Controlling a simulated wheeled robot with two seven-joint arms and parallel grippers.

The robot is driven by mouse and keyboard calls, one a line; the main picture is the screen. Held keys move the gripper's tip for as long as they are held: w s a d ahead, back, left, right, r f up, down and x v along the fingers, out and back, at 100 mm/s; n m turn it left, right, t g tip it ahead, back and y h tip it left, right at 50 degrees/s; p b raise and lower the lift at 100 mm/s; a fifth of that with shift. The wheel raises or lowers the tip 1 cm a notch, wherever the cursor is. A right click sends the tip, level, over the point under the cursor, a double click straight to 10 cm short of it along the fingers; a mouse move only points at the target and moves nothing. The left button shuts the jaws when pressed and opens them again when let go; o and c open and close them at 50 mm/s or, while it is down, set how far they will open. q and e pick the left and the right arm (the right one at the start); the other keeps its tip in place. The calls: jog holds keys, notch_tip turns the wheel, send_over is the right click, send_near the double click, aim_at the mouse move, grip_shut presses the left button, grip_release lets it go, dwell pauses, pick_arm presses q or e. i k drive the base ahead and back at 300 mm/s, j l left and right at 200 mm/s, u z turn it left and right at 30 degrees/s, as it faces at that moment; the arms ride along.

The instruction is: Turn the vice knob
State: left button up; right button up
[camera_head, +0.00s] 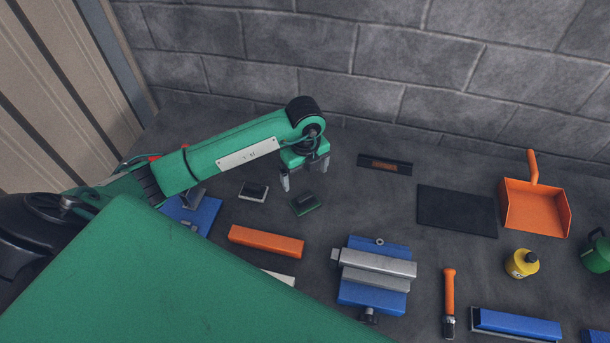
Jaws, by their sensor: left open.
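A vice (375,254) with a blue body and grey metal jaw bars lies on the dark bench right of centre. A small dark knob (369,315) sticks out at its near end. A small ring shows at its far end. My left gripper (305,175) is open, fingers pointing down, up and to the left of the vice and clear of it. Nothing is between its fingers. A second blue fixture (202,214) with grey metal parts lies to the left, partly hidden by my arm. My right gripper is not in view.
A small green block (305,204) and an orange bar (266,242) lie near the gripper. An orange-handled tool (449,293), yellow bottle (522,263), black mat (457,210) and orange dustpan (536,206) lie right. A block wall stands behind. My green body covers the lower left.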

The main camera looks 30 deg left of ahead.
aim_at(367, 318)
jog(key=k, duration=1.5)
